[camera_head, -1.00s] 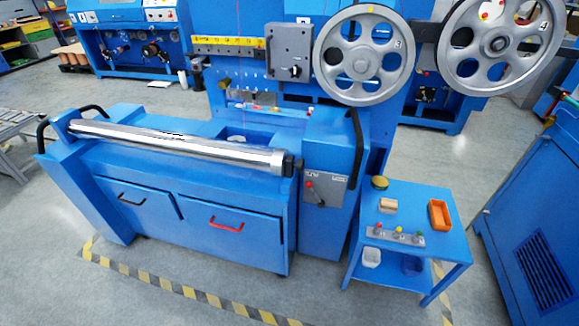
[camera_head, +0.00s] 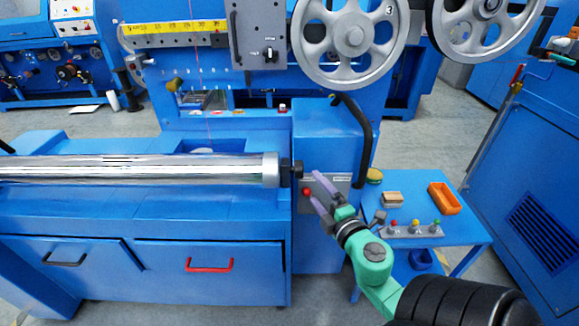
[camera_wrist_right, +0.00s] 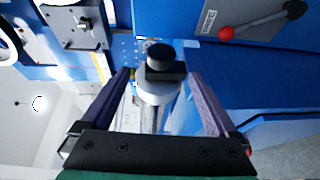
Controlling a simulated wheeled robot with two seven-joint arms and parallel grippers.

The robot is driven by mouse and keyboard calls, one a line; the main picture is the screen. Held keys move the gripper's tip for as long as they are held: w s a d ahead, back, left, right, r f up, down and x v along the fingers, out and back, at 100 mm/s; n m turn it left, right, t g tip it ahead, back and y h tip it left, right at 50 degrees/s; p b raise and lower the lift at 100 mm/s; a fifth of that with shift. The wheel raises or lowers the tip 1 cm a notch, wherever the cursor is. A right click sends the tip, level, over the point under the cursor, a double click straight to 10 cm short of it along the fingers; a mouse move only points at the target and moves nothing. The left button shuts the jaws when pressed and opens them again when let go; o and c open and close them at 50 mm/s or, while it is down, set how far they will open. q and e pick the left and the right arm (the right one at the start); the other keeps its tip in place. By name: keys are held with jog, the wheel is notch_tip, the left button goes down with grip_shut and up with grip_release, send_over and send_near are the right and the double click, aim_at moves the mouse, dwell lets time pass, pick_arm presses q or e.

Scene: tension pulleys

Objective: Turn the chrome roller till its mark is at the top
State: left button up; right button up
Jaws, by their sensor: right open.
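The chrome roller (camera_head: 130,169) lies level along the top of the blue machine, with a grey end collar (camera_head: 270,169) and a black end knob (camera_head: 291,169) at its right end. I cannot make out its mark. In the right wrist view, the black knob (camera_wrist_right: 160,58) and the collar (camera_wrist_right: 157,90) lie between the two spread fingers, apart from both. My left gripper is not in view.
A black curved handle (camera_head: 360,135) rises behind. A blue side table (camera_head: 440,205) with an orange tray (camera_head: 444,198) stands to the right. Spoked pulleys (camera_head: 352,38) hang above.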

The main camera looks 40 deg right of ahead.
aim_at(299, 169)
jog(key=p+x, duration=0.1)
jog(key=x, duration=1)
jog(key=shift+w+p, duration=0.1)
jog(key=shift+p, duration=0.25)
jog(key=shift+c, duration=0.3)
